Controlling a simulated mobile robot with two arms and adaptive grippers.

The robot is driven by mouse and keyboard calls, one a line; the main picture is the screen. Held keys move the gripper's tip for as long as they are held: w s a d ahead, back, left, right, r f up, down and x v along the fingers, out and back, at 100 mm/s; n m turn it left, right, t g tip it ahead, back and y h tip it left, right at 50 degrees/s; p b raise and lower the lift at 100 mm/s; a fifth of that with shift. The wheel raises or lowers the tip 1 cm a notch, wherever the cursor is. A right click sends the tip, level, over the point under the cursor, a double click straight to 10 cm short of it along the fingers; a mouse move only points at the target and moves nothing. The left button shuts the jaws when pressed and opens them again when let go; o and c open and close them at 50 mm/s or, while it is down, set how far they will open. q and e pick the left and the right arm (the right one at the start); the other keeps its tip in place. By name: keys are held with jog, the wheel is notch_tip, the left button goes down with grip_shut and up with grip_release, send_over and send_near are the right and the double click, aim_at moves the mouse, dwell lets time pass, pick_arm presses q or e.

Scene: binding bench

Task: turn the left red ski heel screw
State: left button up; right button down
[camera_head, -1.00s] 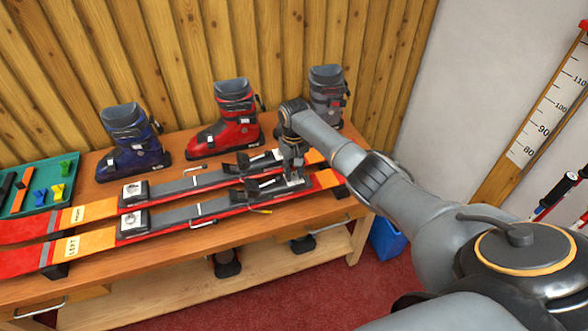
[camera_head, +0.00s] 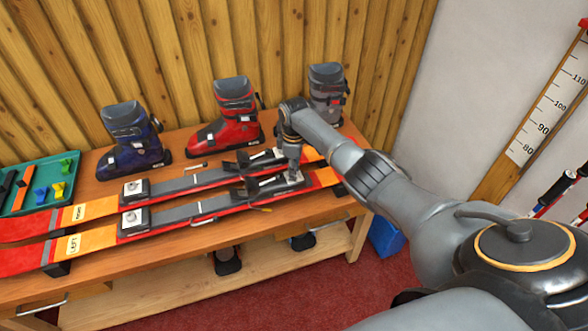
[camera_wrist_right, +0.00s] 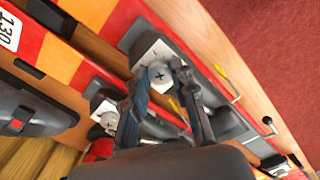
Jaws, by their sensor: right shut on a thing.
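The left red ski (camera_head: 100,238), with an orange tip band labelled LEFT, lies along the front of the bench. Its heel piece is at the right end, under my right gripper (camera_head: 293,172). In the right wrist view the heel screw (camera_wrist_right: 160,75) is a silver cross-slotted head on a pale plate. My right gripper (camera_wrist_right: 165,88) points down with its fingers closed on either side of the screw head. The fingers partly cover the plate. The second red ski (camera_head: 90,210) lies parallel behind it, with its own screw (camera_wrist_right: 106,118). My left gripper is not in view.
Blue (camera_head: 135,145), red (camera_head: 232,120) and grey (camera_head: 326,95) boots stand along the back of the bench (camera_head: 150,255). A green tray (camera_head: 38,205) with small coloured pieces is at the left. A blue bin (camera_head: 386,238) stands on the red floor at the right.

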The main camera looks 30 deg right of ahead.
jog(key=n, duration=0.5)
jog(key=shift+n, duration=0.4)
dwell(0.4)
jog(key=c, duration=1.1)
grip_release()
notch_tip(320, 180, up, 12)
jog(key=shift+r, duration=0.1)
